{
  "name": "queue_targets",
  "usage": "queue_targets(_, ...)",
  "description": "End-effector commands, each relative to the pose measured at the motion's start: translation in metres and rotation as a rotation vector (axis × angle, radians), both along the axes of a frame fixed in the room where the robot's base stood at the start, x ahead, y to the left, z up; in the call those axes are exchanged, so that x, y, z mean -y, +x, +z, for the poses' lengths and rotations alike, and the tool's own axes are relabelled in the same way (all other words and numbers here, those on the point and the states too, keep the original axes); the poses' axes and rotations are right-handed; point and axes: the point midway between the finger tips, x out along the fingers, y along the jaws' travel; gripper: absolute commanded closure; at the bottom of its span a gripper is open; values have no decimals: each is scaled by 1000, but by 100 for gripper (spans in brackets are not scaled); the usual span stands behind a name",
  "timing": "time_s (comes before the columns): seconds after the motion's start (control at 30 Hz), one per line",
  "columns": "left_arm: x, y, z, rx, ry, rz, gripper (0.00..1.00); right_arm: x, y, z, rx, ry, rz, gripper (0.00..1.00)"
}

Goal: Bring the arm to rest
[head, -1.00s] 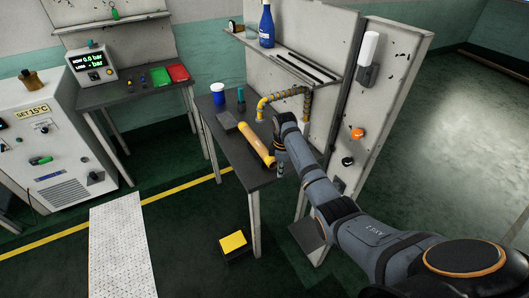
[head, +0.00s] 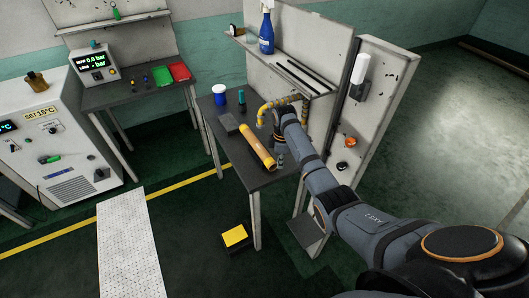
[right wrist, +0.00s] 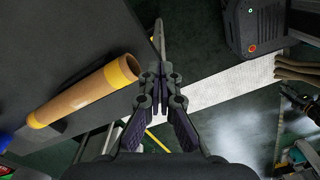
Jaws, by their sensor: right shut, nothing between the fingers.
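My right arm comes in from the lower right in the head view and reaches over the dark work table (head: 222,128). My right gripper (head: 280,157) hangs at the right side of the table, beside the right end of an orange-yellow tube (head: 257,148), which lies on the table top. In the right wrist view my right gripper (right wrist: 159,45) is shut and empty, its fingers together. There the tube (right wrist: 85,95) with its yellow end lies left of the fingers, apart from them. My left gripper is not in view.
On the table stand a blue cup (head: 219,96) and a dark grey block (head: 229,121). A panel (head: 365,110) with buttons stands to the right. A yellow-topped step (head: 234,236) is on the floor.

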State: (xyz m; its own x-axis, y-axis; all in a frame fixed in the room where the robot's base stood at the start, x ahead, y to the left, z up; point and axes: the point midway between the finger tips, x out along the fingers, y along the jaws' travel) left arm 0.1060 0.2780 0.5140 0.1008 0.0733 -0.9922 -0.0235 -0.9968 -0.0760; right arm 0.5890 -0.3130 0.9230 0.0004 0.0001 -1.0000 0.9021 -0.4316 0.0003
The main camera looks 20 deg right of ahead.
Motion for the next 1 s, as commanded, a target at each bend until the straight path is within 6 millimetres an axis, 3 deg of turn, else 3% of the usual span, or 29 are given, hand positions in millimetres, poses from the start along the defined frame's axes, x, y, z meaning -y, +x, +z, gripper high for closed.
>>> queue_targets(0.47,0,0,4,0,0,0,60,0,0,3,0,0,0,100)
queue_targets(0.57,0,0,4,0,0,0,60,0,-5,-10,-4,-2,-20,100)
queue_targets(0.67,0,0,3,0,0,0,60,-1,-22,-59,-5,-13,-105,100)
queue_targets(0.77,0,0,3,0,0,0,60,-2,-58,-136,4,-31,-250,100)
queue_targets(0.8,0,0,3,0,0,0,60,-2,-77,-167,11,-39,-313,100)
queue_targets(0.87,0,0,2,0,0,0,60,-3,-110,-211,22,-48,-405,100)
queue_targets(1.0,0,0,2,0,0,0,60,-8,-200,-299,52,-61,-609,100)
